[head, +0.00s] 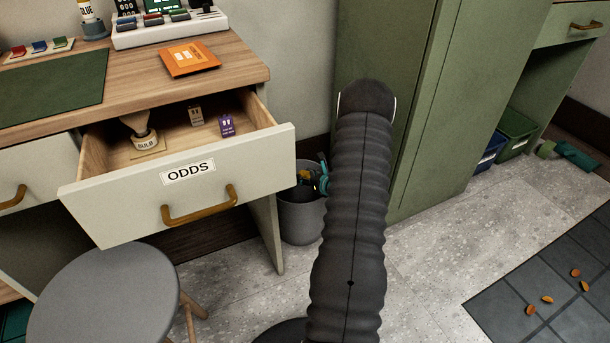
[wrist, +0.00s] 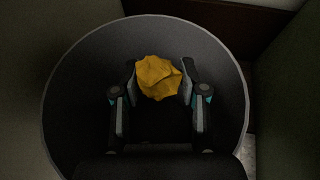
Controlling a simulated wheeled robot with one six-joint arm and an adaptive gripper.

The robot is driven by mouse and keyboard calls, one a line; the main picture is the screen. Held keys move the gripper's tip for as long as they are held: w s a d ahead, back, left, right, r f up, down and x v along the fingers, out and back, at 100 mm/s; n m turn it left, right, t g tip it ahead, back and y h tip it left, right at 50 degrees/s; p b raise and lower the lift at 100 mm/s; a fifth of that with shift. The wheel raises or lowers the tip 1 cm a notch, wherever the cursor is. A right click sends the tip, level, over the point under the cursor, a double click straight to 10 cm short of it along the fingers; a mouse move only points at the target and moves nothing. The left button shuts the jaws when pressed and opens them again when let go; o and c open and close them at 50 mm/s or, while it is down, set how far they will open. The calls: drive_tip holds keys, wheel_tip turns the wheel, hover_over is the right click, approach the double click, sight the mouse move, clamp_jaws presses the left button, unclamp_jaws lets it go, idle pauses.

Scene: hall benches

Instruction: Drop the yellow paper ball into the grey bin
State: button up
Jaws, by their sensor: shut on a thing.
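The yellow paper ball (wrist: 158,77) is crumpled and sits between the two fingers of my gripper (wrist: 160,88) in the wrist view. My gripper is shut on it. The grey bin (wrist: 62,100) surrounds the ball and fingers in that view, with its round rim in sight. In the head view the grey bin (head: 300,218) stands on the floor beside the drawer desk. There my gripper (head: 314,180) is at the bin's mouth, largely hidden behind my arm, with a little yellow showing. The exact height of the ball relative to the rim is hard to tell.
An open drawer (head: 180,190) marked ODDS juts out left of the bin. A green cabinet (head: 425,110) stands to the right. A round stool (head: 105,295) is at the front left. The speckled floor (head: 450,245) to the right is mostly clear.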

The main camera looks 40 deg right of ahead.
drive_tip(key=o, duration=0.8)
drive_tip(key=shift+c, duration=0.2)
drive_tip(key=v, duration=1.2)
